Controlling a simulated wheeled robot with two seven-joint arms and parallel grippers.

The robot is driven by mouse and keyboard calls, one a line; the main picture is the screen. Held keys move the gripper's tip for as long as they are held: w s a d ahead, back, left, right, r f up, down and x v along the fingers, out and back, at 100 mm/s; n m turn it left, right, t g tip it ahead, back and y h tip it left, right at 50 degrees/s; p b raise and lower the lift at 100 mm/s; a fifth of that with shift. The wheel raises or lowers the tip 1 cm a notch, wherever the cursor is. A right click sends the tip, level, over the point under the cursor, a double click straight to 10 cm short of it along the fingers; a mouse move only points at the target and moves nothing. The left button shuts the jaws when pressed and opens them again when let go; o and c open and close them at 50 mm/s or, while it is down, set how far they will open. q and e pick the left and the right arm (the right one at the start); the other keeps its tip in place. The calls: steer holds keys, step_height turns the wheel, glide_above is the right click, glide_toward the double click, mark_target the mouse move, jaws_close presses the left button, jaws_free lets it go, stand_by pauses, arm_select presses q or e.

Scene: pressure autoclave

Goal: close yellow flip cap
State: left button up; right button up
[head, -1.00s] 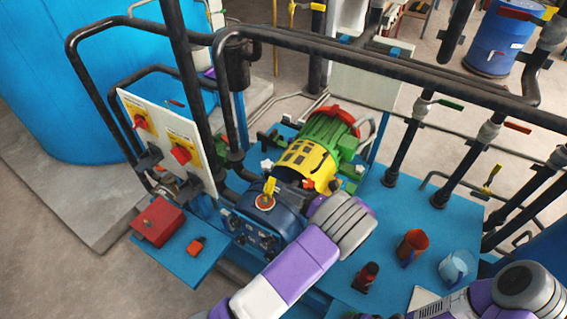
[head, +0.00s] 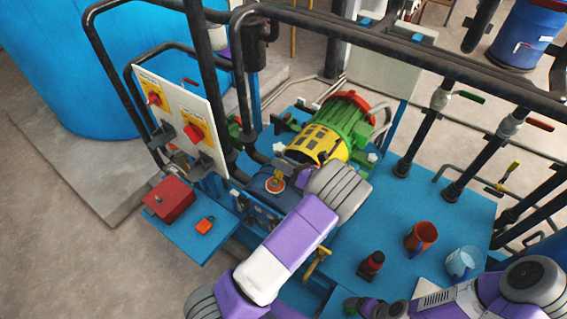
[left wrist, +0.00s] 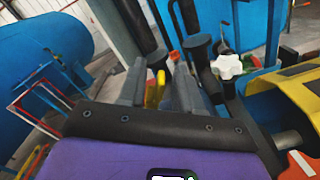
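The yellow flip cap (head: 278,176) stands raised over a round red-rimmed fitting (head: 275,185) on the dark blue housing (head: 262,190). My left arm reaches over from below, its wrist just right of the housing; its fingers are hard to make out in the head view. In the left wrist view, my left gripper (left wrist: 157,66) has two grey fingers apart. A yellow piece (left wrist: 152,92), likely the cap, shows between and beyond them; I cannot tell whether they touch it. My right gripper (head: 366,307) is at the bottom edge, partly cut off, its fingers unclear.
A yellow-and-green motor (head: 330,132) stands behind the housing. A switch panel (head: 180,120) and black pipes rise to the left and above. A red box (head: 168,199) sits at left. A dark red bottle (head: 371,264), orange mug (head: 421,236) and clear jug (head: 462,262) stand on the blue table (head: 400,195).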

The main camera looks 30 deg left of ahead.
arm_select(q)
jaws_close()
